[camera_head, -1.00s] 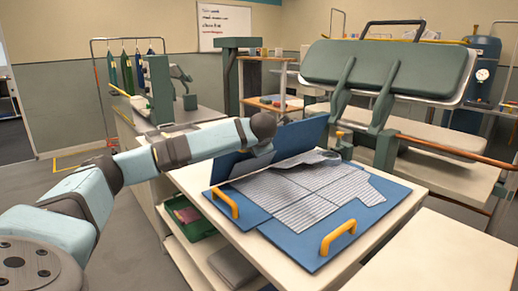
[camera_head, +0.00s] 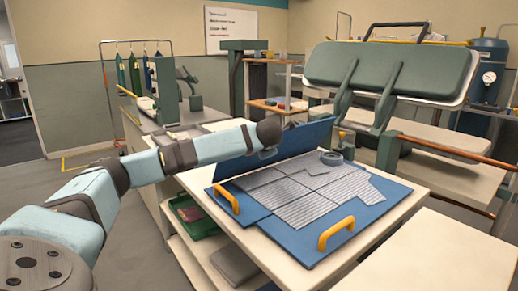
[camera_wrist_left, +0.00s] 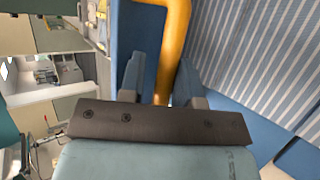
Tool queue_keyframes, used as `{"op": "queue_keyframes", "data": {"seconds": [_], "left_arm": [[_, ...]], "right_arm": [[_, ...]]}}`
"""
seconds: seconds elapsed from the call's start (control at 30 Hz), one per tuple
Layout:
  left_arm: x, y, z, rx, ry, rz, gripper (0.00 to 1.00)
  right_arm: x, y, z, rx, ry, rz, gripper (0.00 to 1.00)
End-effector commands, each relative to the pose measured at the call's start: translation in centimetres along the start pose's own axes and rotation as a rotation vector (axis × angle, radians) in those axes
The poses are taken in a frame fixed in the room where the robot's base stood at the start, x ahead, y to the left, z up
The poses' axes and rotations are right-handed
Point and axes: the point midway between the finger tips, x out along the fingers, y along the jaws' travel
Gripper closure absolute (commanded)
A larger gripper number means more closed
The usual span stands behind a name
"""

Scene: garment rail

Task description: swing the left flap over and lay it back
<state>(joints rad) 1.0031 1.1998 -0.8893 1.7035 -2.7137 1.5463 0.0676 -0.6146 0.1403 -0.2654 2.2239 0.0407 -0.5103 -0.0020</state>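The blue folding board (camera_head: 377,207) lies on a pale table. A grey striped garment (camera_head: 300,195) lies flat across it, with a small curled grey-blue piece (camera_head: 331,157) at its far edge. The left flap (camera_head: 308,139) stands raised and tilted along the board's far left side. My left gripper (camera_head: 268,148) is at this flap, its fingers partly hidden by my arm. In the left wrist view the fingers straddle a yellow handle (camera_wrist_left: 172,45), close on both sides, and the garment (camera_wrist_left: 250,50) shows at right. My right gripper is not in view.
Two other yellow handles stand on the board, at front left (camera_head: 226,199) and front right (camera_head: 336,233). A green crate (camera_head: 190,214) sits on the shelf below. A large green press (camera_head: 390,70) stands behind. The pale table at front right (camera_head: 430,255) is bare.

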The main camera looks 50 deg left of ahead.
Motion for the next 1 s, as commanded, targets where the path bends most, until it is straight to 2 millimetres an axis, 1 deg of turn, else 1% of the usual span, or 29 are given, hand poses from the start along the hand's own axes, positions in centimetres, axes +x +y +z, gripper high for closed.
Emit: {"op": "queue_keyframes", "data": {"seconds": [0.03,0.07,0.33,0.47,0.57,0.8,0.9,1.0], "left_arm": [[0.0,0.0,0.0,0.0,0.0,0.0,0.58],[0.0,0.0,0.0,0.0,0.001,0.0,0.56],[0.0,0.0,-0.1,-0.001,0.004,0.001,0.56],[-1.0,0.1,0.0,-0.001,0.001,0.0,0.56],[-2.7,0.1,0.0,-0.001,-0.001,0.001,0.56],[-8.3,0.1,0.1,0.0,-0.003,0.001,0.56],[-10.3,0.0,0.1,0.0,-0.001,0.0,0.56],[-12.0,0.0,0.2,0.0,-0.002,-0.001,0.56]], "right_arm": [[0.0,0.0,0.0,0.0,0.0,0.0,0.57],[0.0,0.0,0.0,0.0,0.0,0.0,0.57],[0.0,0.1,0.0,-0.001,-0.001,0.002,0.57],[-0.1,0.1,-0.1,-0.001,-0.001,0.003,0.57],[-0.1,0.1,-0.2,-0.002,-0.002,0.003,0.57],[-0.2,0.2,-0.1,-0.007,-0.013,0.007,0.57],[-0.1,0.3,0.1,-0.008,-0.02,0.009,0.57],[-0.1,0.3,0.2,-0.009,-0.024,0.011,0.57]]}}
